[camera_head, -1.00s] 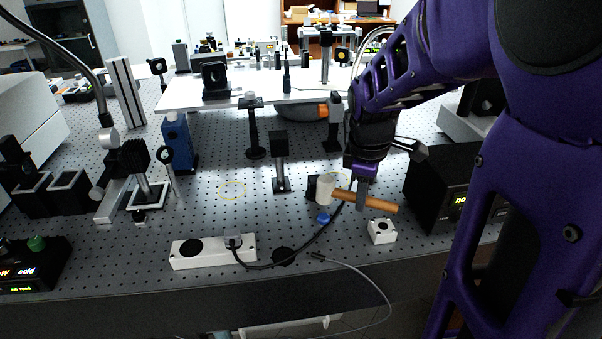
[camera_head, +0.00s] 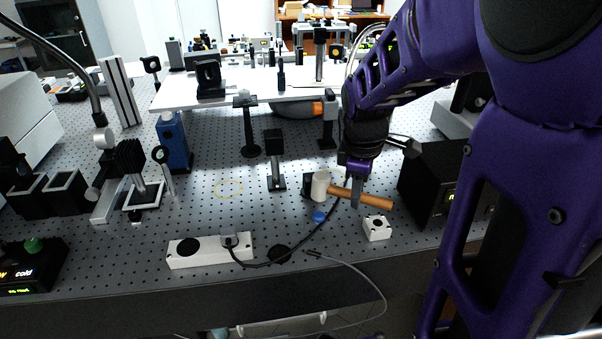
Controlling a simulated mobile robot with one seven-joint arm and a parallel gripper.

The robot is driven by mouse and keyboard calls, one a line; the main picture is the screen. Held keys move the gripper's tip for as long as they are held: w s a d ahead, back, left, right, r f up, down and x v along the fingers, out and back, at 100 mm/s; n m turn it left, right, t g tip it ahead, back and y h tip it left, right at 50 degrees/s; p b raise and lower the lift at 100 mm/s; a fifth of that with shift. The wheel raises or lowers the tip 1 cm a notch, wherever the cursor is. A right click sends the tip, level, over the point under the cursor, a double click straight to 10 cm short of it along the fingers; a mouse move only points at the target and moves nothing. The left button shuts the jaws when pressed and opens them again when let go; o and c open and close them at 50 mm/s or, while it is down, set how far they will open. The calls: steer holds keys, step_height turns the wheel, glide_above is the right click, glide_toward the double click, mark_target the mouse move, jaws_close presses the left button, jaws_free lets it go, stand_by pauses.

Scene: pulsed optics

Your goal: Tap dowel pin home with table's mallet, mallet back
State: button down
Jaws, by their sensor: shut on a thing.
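The mallet has a pale cylindrical head (camera_head: 320,186) and an orange-brown wooden handle (camera_head: 374,200). My gripper (camera_head: 356,193) is shut on the handle, close to the head. The mallet lies sideways, head to the left, low over the perforated table; I cannot tell whether it touches the top. A small white block (camera_head: 376,228) with a dark round spot on top stands just in front of the handle. I cannot make out a dowel pin for sure. A blue round knob (camera_head: 319,216) shows below the mallet head.
A white bar-shaped box (camera_head: 210,250) with a black cable lies at the front edge. A black instrument box (camera_head: 432,185) stands right of my gripper. A post mount (camera_head: 275,160) stands to the left.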

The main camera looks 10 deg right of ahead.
steer(key=shift+r, duration=0.1)
stand_by(0.3)
step_height(320, 180, up, 6)
steer(key=p, duration=0.3)
steer(key=shift+p, duration=0.35)
